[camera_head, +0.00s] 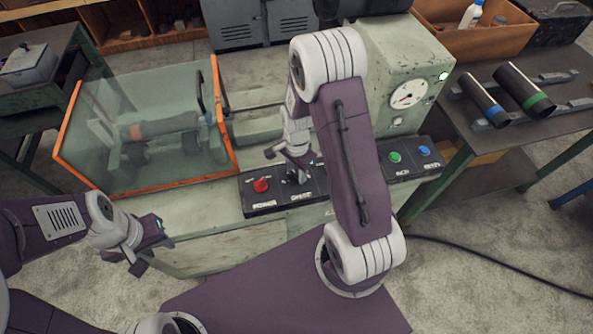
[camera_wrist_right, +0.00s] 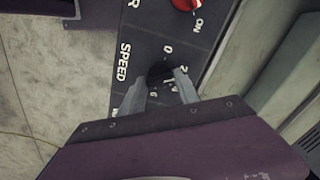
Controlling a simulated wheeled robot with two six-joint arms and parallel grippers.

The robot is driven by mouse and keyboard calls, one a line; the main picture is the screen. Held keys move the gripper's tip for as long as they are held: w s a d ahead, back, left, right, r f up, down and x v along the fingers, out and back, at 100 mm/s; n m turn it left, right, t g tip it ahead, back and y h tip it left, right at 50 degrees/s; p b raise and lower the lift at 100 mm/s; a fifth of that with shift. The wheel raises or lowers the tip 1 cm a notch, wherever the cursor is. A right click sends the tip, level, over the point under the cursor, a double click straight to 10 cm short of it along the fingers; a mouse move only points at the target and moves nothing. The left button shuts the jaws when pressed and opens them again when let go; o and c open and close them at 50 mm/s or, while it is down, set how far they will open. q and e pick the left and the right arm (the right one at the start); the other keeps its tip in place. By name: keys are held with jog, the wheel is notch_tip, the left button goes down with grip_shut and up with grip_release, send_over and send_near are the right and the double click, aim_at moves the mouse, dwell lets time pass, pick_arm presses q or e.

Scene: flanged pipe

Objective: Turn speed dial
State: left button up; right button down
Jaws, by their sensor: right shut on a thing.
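The black speed dial (camera_wrist_right: 160,74) sits on the dark control panel, beside the word SPEED and numerals, in the right wrist view. My right gripper (camera_wrist_right: 160,84) is shut on the dial, with one finger on each side of it. In the head view my right gripper (camera_head: 293,176) reaches down to the panel (camera_head: 262,207), and the dial is mostly hidden by it. My left gripper (camera_head: 150,243) is in front of the machine at the left, away from the panel, with its fingers apart and nothing between them.
A red knob (camera_head: 261,185) is left of the dial. Green (camera_head: 395,157) and blue (camera_head: 424,151) buttons sit at the panel's right. A clear guard with an orange frame (camera_head: 228,140) covers the left side. A gauge (camera_head: 408,94) is behind. Pipes (camera_head: 484,101) lie on the right bench.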

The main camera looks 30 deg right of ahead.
aim_at(295, 173)
jog(key=shift+w, duration=0.1)
jog(key=c, duration=0.9)
grip_release()
notch_tip(295, 173, up, 9)
jog(key=shift+r, duration=0.1)
jog(key=shift+s+a+r+n+t, duration=0.3)
jog(key=shift+s+a+n, duration=0.55)
jog(key=shift+s+n, duration=1.15)
jog(key=shift+s+a+r+n+t, duration=0.1)
jog(key=shift+s+a+r+n, duration=0.65)
jog(key=shift+n, duration=2.1)
jog(key=shift+s+a+r+n+t, duration=0.15)
jog(key=shift+s+a+n, duration=0.8)
jog(key=shift+s+n, duration=1.25)
